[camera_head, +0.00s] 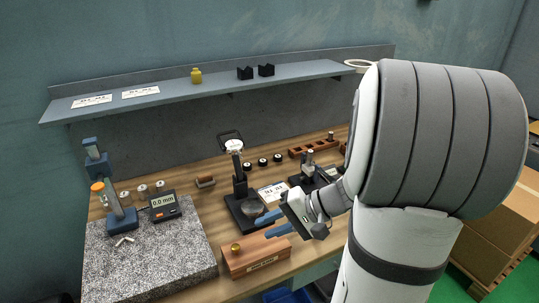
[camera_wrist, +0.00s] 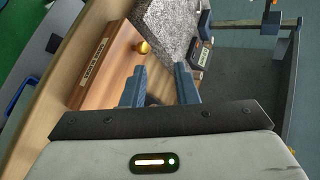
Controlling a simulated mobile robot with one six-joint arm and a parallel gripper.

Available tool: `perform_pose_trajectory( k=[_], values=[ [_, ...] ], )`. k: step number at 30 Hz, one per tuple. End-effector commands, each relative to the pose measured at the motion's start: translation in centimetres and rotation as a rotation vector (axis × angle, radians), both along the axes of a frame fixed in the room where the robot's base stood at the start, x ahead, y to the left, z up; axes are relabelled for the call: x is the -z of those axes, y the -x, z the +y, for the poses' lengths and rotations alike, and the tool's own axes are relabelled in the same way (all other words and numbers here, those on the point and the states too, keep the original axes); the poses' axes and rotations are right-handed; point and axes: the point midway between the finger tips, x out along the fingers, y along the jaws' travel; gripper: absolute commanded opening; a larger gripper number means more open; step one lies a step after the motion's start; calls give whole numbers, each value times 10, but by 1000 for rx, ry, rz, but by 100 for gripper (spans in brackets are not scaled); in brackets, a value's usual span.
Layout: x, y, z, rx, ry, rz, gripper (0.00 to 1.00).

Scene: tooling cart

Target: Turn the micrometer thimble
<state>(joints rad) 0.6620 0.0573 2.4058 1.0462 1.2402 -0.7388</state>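My gripper (camera_head: 262,229) is open and empty in the head view, its two blue fingers pointing left above the bench behind a wooden block. In the wrist view my gripper (camera_wrist: 160,72) also shows both fingers apart with nothing held between them. A small stand with a silver upright part (camera_head: 309,158) is behind my gripper on the bench, partly hidden by it. It may hold the micrometer, but I cannot make out a thimble. The wooden block (camera_head: 282,249) with a label has a brass knob (camera_head: 236,247) on top; the knob also shows in the wrist view (camera_wrist: 142,46).
A dial indicator stand (camera_head: 239,181) is on the bench just behind my fingers. A granite plate (camera_head: 150,262) with a digital readout (camera_head: 164,204) and a blue height stand (camera_head: 122,217) is at left. A shelf (camera_head: 215,85) runs along the wall. Small dark-topped pieces and a wooden rack (camera_head: 312,148) are farther back.

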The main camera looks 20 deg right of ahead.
Motion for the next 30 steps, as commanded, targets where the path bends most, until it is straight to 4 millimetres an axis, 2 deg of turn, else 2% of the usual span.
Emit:
perform_pose_trajectory(
  k=[1, 3, 5, 6, 9, 13, 16, 20, 30],
  values=[
    [12, -15, -27, 109, -86, -46, 27],
    [19, -33, -68, 262, -177, -147, 27],
    [26, -43, -107, 398, -231, -235, 27],
    [30, -47, -134, 486, -252, -293, 27],
    [44, -46, -196, 687, -271, -416, 27],
    [57, -35, -252, 868, -256, -521, 27],
    [62, -29, -273, 938, -241, -561, 27],
    [62, -36, -279, 961, -234, -575, 27],
    [61, -88, -274, 958, -235, -573, 27]
  ],
)
